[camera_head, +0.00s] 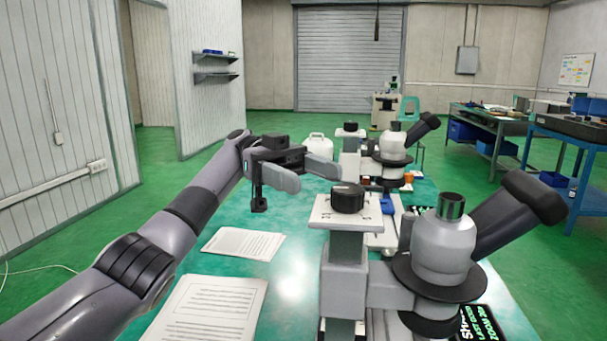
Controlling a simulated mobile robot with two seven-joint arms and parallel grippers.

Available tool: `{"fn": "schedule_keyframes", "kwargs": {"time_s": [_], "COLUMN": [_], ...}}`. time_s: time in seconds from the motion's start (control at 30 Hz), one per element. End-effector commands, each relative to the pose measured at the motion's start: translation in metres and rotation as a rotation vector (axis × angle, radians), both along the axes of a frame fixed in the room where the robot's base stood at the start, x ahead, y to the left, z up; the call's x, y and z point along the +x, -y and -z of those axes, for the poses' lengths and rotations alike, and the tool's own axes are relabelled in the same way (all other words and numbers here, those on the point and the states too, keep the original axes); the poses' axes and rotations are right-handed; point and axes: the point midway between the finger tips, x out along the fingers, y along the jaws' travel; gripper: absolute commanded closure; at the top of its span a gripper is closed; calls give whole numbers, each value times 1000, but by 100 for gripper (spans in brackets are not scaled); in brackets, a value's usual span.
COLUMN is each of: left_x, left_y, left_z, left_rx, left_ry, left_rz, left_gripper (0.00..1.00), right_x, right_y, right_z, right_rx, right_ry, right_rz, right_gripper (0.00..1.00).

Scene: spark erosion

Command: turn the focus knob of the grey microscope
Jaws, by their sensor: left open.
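A grey microscope (435,250) stands close at the front right of the table, with a dark angled eyepiece tube. A black round knob (347,197) sits on top of its column. Another grey-white microscope (393,145) of similar shape stands farther back, also with a black knob (351,127) on its column. My left gripper (316,178) is open and empty, its fingers apart. It appears above the table, up and left of the near knob in the picture and apart from it. My right gripper is not in view.
The green table (295,270) carries printed sheets (243,243) and more paper (208,310) at the left. A white container (318,146) is behind my gripper. Small blue and orange items lie between the microscopes. A black sign with green text (485,325) is at the front right.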

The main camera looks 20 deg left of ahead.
Motion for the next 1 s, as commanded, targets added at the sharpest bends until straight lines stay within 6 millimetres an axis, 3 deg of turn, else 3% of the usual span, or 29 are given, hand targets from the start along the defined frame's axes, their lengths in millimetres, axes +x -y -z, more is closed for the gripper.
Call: {"fn": "schedule_keyframes", "kwargs": {"time_s": [0.77, 0.87, 1.0], "left_x": [3, 3, 3], "left_y": [-6, -6, -6], "left_z": [-1, -11, -44], "left_rx": [-2, -2, -2], "left_ry": [-1, 0, 0], "left_rz": [-9, -9, -9], "left_gripper": [30, 30, 30], "right_x": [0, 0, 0], "right_y": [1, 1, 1], "right_z": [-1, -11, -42], "right_rx": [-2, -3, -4], "right_ry": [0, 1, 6], "right_rz": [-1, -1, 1], "right_gripper": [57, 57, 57]}}
